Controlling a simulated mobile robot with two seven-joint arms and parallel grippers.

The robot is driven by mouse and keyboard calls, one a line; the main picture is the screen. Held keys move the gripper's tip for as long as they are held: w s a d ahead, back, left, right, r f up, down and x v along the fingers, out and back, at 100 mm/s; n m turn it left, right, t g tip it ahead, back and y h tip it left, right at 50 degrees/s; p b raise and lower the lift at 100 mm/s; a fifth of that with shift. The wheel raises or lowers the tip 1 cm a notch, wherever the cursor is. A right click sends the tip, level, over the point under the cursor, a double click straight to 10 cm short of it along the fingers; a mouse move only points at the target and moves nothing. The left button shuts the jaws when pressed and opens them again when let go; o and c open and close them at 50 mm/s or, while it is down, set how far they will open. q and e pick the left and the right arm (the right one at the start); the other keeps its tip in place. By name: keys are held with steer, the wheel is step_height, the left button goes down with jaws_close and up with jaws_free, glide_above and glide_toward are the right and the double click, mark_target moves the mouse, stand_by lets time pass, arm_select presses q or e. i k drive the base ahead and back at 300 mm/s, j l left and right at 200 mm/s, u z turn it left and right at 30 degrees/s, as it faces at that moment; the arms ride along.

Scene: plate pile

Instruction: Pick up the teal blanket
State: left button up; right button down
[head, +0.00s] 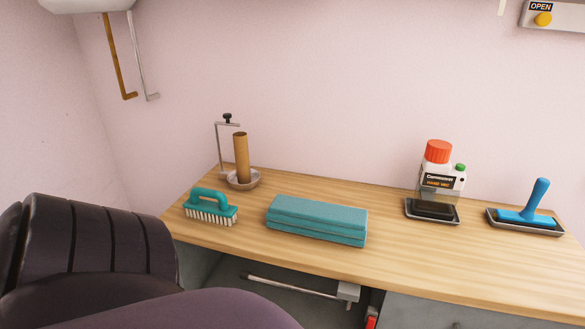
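The teal blanket (316,220) lies folded into a long, flat block near the front edge of the wooden counter (400,255), left of its middle. Its top and front side show, with a fold line along the front. It stands apart from the other things on the counter, and nothing covers it. Neither of my grippers is in view, so nothing is seen touching the blanket.
A teal brush (211,207) stands left of the blanket. Behind them is a brown tube (241,158) in a dish. To the right are a white bottle with a red cap (440,165), a black tray (431,211) and a blue-handled tool (530,208). Counter between blanket and black tray is clear.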

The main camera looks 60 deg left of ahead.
mark_target(335, 223)
steer(key=u, duration=1.65)
